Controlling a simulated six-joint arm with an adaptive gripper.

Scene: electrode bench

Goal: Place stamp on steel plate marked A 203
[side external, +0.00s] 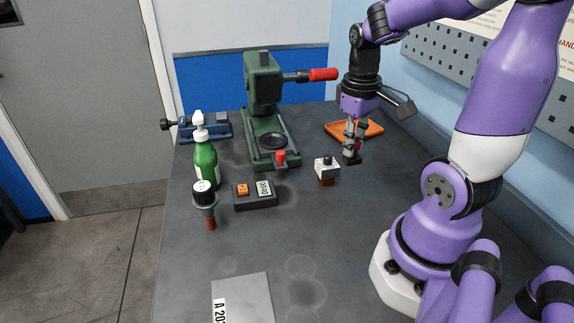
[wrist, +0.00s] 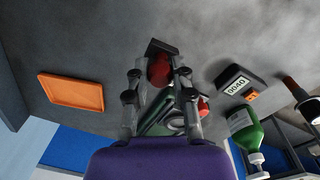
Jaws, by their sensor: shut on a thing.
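My gripper (side external: 353,146) is shut on the stamp, which has a red handle and a dark block base (side external: 351,160). The stamp is upright, base down, between the orange tray and a small white-topped block; I cannot tell whether its base touches the bench. In the wrist view, the two fingers (wrist: 160,76) flank the stamp's red handle (wrist: 159,68), with the dark base beyond the fingertips. The steel plate (side external: 245,292) lies flat at the near edge of the side view, its A 203 label partly cut off. The plate is not visible in the wrist view.
The white-topped block (side external: 326,164) stands left of my gripper. The orange tray (side external: 368,131) lies behind it. A green press (side external: 263,90), green bottle (side external: 206,163), timer (side external: 255,196) and dark-headed tool (side external: 205,194) stand further left. Bench between timer and plate is clear.

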